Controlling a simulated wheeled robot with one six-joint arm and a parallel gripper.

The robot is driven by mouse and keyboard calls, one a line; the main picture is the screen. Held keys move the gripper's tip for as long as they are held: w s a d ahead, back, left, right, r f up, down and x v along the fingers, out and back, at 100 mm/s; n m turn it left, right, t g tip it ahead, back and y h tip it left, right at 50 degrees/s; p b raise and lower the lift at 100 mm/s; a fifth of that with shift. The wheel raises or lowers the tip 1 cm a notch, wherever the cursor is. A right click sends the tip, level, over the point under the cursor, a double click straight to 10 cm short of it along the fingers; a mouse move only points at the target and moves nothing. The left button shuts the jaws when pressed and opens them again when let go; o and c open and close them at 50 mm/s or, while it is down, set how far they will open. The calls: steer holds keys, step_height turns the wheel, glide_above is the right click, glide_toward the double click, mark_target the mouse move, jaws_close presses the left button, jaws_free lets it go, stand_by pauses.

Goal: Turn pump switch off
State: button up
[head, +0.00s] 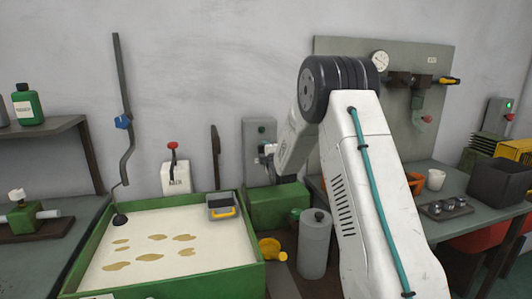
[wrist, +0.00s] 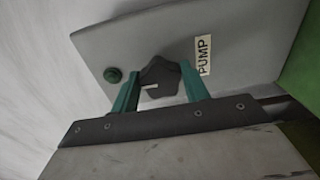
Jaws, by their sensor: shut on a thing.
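The pump switch is a dark lobed knob (wrist: 160,73) with a white pointer mark, on a grey panel (wrist: 225,35) labelled PUMP (wrist: 203,55) in the wrist view. My gripper (wrist: 159,68) has its two teal fingers on either side of the knob, shut on it. In the head view the grey pump box (head: 259,131) is on the wall behind the green machine block, and my gripper (head: 268,152) reaches its front from the right. The knob is mostly hidden there. A dark green round lamp (wrist: 112,75) sits beside the knob.
A green-rimmed tray (head: 262,279) of pale liquid stands at front left. A white box with a red-topped lever (head: 175,178) is left of the pump box.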

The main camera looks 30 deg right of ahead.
steer(key=o, duration=1)
steer(key=v, duration=0.7)
steer(key=shift+s+a, duration=0.15)
steer(key=shift+s, duration=0.25)
